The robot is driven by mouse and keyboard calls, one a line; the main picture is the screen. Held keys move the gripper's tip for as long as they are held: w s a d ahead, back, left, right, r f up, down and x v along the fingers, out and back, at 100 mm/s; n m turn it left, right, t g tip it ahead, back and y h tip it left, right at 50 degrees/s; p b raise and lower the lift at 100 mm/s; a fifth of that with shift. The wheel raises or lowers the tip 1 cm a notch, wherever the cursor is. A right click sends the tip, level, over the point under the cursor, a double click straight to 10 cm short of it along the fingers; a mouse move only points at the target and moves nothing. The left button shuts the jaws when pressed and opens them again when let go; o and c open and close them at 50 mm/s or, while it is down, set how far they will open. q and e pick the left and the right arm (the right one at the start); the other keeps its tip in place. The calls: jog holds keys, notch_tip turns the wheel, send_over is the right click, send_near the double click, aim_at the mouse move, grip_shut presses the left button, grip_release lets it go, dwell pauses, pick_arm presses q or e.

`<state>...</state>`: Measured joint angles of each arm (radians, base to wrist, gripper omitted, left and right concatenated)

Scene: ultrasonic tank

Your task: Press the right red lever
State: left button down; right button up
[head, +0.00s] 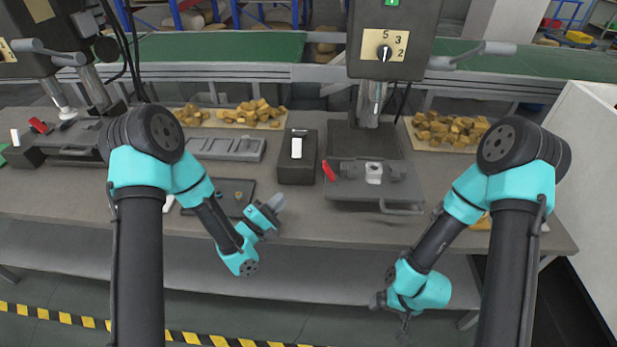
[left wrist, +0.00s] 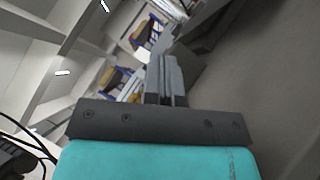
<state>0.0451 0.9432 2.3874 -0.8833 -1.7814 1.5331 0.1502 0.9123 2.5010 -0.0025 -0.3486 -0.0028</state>
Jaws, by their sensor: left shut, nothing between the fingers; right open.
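A red lever (head: 329,171) stands tilted at the left edge of the grey vise plate under the right-hand machine. A second red lever (head: 38,125) is at the far left of the table. My left gripper (head: 277,202) is shut and empty, near the table's front edge, to the left of and nearer than the right red lever, apart from it. Its closed fingers also show in the left wrist view (left wrist: 167,75). My right gripper (head: 405,328) is open and hangs low in front of the table, well away from the lever.
A dark box with a white switch (head: 297,168) stands just left of the right lever. The vise plate (head: 400,190) has a metal block (head: 373,172) and a front handle. The machine head (head: 390,40) overhangs it. Trays of brown pieces (head: 447,130) lie behind. A dark tray (head: 232,188) lies left.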

aim_at(328, 171)
pick_arm(q)
jog(key=s+d+r+x, duration=0.1)
jog(key=s+x, duration=0.1)
jog(key=x, duration=1)
jog(key=shift+w+d+r, duration=0.15)
jog(key=shift+w+d, duration=0.15)
jog(key=shift+d, duration=0.25)
jog(key=shift+d, duration=0.1)
